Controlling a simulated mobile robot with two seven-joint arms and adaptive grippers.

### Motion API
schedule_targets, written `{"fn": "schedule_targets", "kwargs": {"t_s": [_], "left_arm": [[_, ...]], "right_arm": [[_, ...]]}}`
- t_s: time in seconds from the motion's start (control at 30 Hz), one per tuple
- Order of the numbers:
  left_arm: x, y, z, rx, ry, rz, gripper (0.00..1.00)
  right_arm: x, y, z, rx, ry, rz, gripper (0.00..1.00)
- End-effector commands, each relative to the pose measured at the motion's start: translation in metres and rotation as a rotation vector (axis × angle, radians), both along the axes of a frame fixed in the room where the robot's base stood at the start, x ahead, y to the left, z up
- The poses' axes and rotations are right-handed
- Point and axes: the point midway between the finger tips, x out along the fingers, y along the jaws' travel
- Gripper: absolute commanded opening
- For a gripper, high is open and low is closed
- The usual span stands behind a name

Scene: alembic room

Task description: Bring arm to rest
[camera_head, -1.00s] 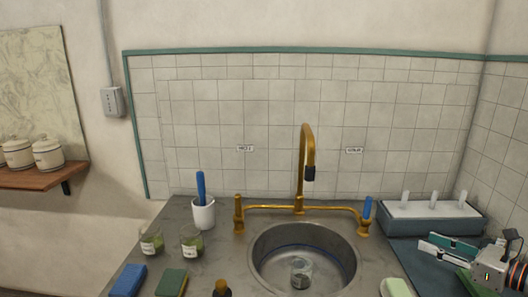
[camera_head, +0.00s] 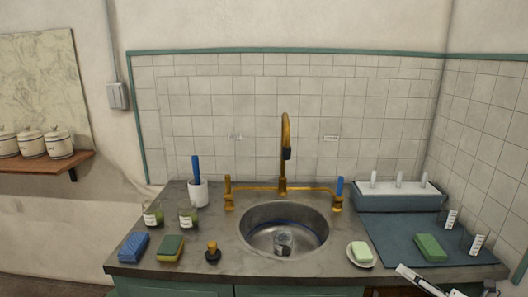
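My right gripper (camera_head: 418,279) shows at the bottom right edge, in front of the counter's front edge near the blue mat. Only part of its pale fingers is in the picture, and the rest is cut off by the frame. I see nothing held in it, but I cannot tell how far its fingers are apart. My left gripper and arm are not in view.
A soap dish (camera_head: 361,264), green sponge (camera_head: 431,247), two labelled glasses and a rack (camera_head: 400,202) stand at right. Sponges, jars and a brush cup (camera_head: 198,193) stand at left.

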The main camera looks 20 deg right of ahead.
Motion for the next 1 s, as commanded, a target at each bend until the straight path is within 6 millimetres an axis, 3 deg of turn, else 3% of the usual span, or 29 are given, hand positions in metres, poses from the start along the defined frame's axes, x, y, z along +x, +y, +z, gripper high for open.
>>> {"fn": "schedule_targets", "kwargs": {"t_s": [0.03, 0.17, 0.3, 0.5, 0.6, 0.7, 0.83, 1.0], "left_arm": [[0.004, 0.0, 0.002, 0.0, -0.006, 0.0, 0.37], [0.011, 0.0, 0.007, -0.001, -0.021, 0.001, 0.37], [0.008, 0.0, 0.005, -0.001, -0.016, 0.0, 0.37], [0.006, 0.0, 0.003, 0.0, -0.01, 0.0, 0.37], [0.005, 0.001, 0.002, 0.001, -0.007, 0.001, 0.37], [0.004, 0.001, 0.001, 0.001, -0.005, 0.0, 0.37], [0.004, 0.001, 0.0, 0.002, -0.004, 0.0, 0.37], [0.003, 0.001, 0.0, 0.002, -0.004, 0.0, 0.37]], "right_arm": [[-0.007, 0.017, -0.024, 0.165, 0.035, -0.046, 0.34], [-0.025, 0.065, -0.086, 0.636, 0.145, -0.192, 0.34], [-0.05, 0.133, -0.149, 1.123, 0.291, -0.36, 0.34], [-0.088, 0.242, -0.21, 1.662, 0.513, -0.576, 0.34], [-0.103, 0.286, -0.224, 1.838, 0.605, -0.656, 0.34], [-0.113, 0.317, -0.231, 1.949, 0.67, -0.71, 0.34], [-0.119, 0.336, -0.234, 2.013, 0.71, -0.745, 0.34], [-0.12, 0.337, -0.235, 2.02, 0.714, -0.749, 0.34]]}}
